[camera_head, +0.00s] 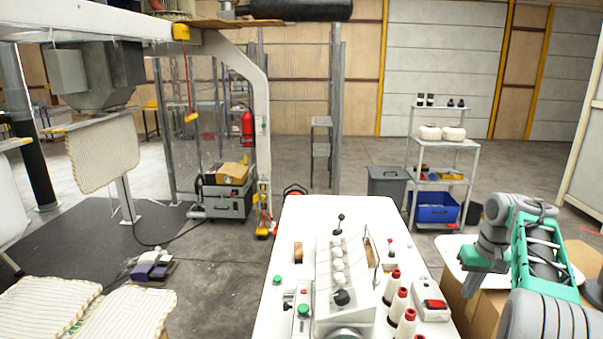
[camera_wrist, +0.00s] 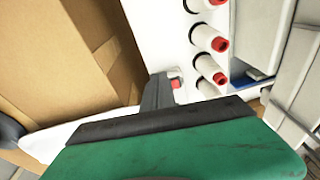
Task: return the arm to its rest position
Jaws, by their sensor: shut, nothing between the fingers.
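My arm is folded at the right of the head view, beside the white machine table (camera_head: 290,235). My green gripper (camera_head: 470,262) hangs at the arm's left end, over a white surface (camera_head: 447,246) and to the right of the table. In the wrist view the green gripper body fills the bottom, and the dark fingers (camera_wrist: 158,92) stick out together from it. They are shut and hold nothing.
White cones with red tops (camera_head: 401,302) and a red-button switch box (camera_head: 431,303) stand on the table near my gripper. A cardboard box (camera_head: 456,297) is below my arm. Behind are a shelf rack (camera_head: 445,143) and a grey bin (camera_head: 387,184). Striped pillows (camera_head: 125,315) lie far left.

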